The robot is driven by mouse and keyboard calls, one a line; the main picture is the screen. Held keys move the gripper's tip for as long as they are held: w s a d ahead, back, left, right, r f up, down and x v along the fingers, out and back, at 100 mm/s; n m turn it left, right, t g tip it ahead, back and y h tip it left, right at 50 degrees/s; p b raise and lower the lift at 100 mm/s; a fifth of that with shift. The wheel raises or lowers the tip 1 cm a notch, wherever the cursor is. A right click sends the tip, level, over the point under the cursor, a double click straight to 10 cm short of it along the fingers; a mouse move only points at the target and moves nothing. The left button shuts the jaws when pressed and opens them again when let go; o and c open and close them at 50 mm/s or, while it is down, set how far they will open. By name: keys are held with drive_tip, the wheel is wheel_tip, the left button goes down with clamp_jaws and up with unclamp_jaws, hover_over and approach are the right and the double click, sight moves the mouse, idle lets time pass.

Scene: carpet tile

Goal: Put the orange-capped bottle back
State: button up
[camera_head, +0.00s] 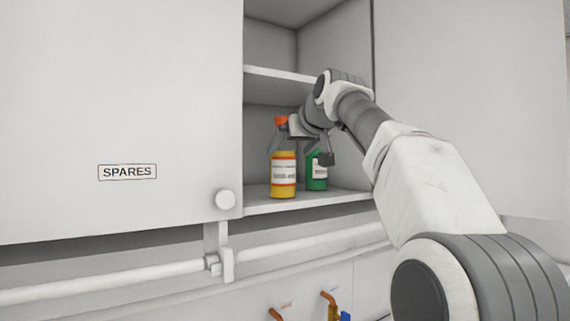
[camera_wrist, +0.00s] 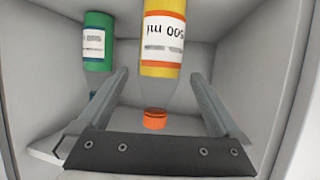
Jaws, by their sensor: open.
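The orange-capped bottle (camera_head: 284,172), yellow with a white label, is upright at the front left of the open cupboard's lower shelf (camera_head: 345,196). In the wrist view the bottle (camera_wrist: 163,55) appears inverted, its orange cap (camera_wrist: 154,119) toward my gripper's base. My gripper (camera_wrist: 158,76) is open, with one finger on each side of the bottle and visible gaps between. In the head view my gripper (camera_head: 299,126) is at the bottle's neck height, partly hidden by my wrist.
A green bottle (camera_head: 317,172) stands just right of the yellow one, also seen in the wrist view (camera_wrist: 97,45). An upper shelf (camera_head: 270,74) is above. A door marked SPARES (camera_head: 120,120) closes off the left; a white pipe (camera_head: 110,281) runs below.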

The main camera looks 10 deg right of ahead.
drive_tip(key=v, duration=0.5)
drive_tip(key=shift+s+b, duration=0.1)
drive_tip(key=shift+b, duration=0.3)
drive_tip(key=shift+a, duration=0.1)
